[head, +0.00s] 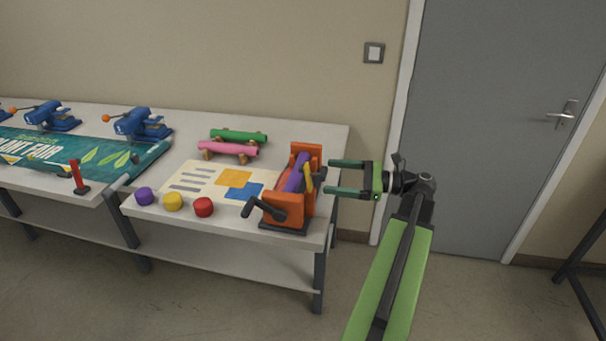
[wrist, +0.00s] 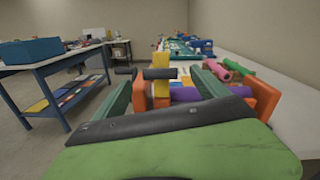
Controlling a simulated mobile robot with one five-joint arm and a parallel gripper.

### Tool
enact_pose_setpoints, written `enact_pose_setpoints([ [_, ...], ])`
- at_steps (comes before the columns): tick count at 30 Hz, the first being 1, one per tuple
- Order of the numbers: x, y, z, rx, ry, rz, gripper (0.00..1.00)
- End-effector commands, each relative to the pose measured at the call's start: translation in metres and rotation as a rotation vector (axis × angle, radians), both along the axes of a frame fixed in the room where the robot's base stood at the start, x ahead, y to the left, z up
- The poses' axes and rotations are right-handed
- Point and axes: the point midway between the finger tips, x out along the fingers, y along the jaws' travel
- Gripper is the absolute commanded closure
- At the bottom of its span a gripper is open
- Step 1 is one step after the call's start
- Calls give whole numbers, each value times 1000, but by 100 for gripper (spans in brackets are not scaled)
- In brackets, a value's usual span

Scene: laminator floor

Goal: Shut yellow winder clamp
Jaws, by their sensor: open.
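The orange winder (head: 282,208) stands at the right end of the table, with a purple roll (head: 297,172) in it and a black crank at its front. The yellow clamp (head: 308,178) is a small upright piece on the winder's right side; how far open it is I cannot tell. My gripper (head: 328,176) is open and empty, just right of the winder, its green fingers pointing left at it. In the wrist view the yellow clamp (wrist: 161,88) shows ahead between the fingers, apparently not gripped; a black bar crosses in front of it.
A printed sheet (head: 205,180) lies left of the winder, with purple, yellow and red knobs along the table's front edge. Green (head: 238,136) and pink (head: 228,149) rolls lie behind. A grey door (head: 490,120) is at the right.

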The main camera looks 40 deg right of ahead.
Motion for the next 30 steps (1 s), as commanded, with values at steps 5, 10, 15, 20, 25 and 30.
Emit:
enact_pose_setpoints([
  [5,35,25,0,0,0,0,17],
  [10,61,42,0,0,0,-2,17],
  [15,73,49,0,0,0,-4,17],
  [20,75,49,0,0,0,-5,17],
  [25,75,49,0,0,0,-5,23],
  [30,74,49,0,0,0,-5,45],
])
